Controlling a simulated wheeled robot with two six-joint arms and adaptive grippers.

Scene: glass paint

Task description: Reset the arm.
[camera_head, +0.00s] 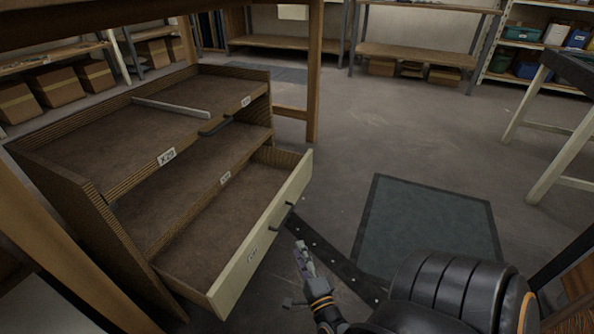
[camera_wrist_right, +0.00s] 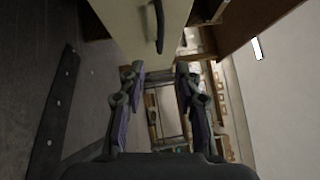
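My right arm comes in from the bottom right of the head view. Its gripper (camera_head: 303,262) hangs just in front of the cream drawer front (camera_head: 262,240), apart from the drawer handle (camera_head: 283,217). In the right wrist view the two fingers of this gripper (camera_wrist_right: 160,72) stand apart with nothing between them. The drawer handle (camera_wrist_right: 159,28) shows beyond the fingertips. The drawer (camera_head: 215,225) is pulled out of the brown cabinet (camera_head: 90,155) and looks empty. My left gripper is not in view.
A wooden post (camera_head: 314,70) stands behind the cabinet. A dark green mat (camera_head: 425,228) lies on the floor to the right. A light-legged table (camera_head: 560,150) stands at the far right. Shelves with boxes line the back. The floor in the middle is clear.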

